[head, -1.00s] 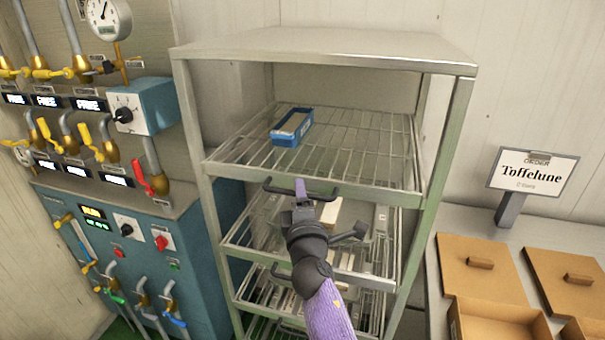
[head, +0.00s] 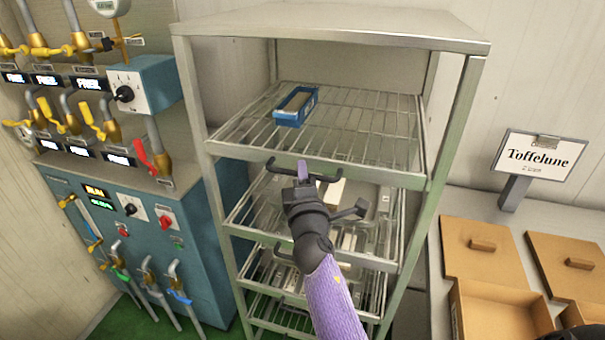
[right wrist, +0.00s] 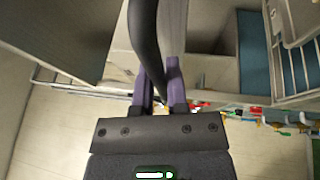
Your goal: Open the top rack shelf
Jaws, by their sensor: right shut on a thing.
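The top rack shelf (head: 350,128) is a wire shelf in a grey metal rack. A dark handle (head: 262,172) is fixed along its front edge. A blue box (head: 296,106) lies on this shelf. My right gripper (head: 303,170) is at the handle, with its purple fingers shut on it. In the right wrist view the dark handle bar (right wrist: 146,45) runs between the purple fingers (right wrist: 158,85). The shelf's front edge sits about level with the rack's front posts.
More wire shelves (head: 240,212) with pale items sit below. A blue control cabinet (head: 150,220) with valves and pipes stands at the left. At the right, a counter holds brown boxes (head: 500,308), lids and a "Toffelune" sign (head: 540,152).

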